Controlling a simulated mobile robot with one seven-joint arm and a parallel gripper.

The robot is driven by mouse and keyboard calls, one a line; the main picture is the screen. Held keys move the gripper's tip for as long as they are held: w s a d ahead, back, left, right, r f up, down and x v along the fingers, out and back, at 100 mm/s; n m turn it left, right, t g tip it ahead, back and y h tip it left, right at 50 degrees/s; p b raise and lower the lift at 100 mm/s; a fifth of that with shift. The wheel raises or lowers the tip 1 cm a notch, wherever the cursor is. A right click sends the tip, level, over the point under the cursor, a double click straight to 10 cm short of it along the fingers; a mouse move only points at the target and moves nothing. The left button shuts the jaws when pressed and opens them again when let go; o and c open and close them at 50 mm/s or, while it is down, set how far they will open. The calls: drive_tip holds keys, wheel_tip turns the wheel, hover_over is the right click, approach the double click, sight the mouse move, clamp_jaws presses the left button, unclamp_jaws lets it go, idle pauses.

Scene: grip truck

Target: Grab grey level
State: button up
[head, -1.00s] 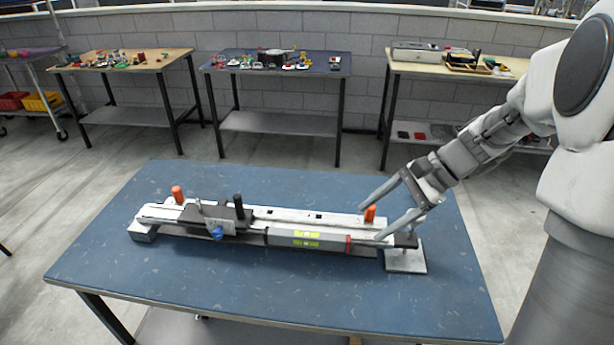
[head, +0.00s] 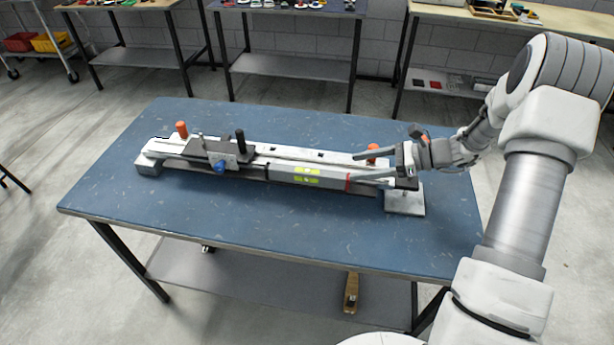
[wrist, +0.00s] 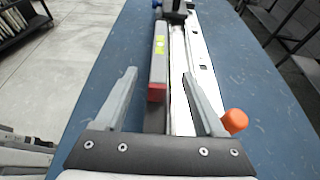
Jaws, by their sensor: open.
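The grey level (head: 322,180) is a long bar with yellow-green windows and a red end. It lies along the front side of a long white rail fixture (head: 285,153) on the blue table. My gripper (head: 354,166) is open at the level's red end, low over the right part of the fixture. In the wrist view, the level (wrist: 159,50) runs away from me, with its red end between the two spread fingers (wrist: 159,73). The right finger overlaps the white rail in that picture. I cannot tell whether either finger touches anything.
An orange knob (wrist: 235,121) stands just outside the right finger. A sliding carriage with a black handle (head: 240,141) and blue knob (head: 219,167) sits left of the level. The blue table (head: 130,200) is bare in front. Other workbenches stand behind.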

sight(319, 172)
drive_tip(key=x, duration=1.1)
drive_tip(key=shift+a+f, duration=0.1)
drive_tip(key=shift+a, duration=0.1)
clamp_jaws()
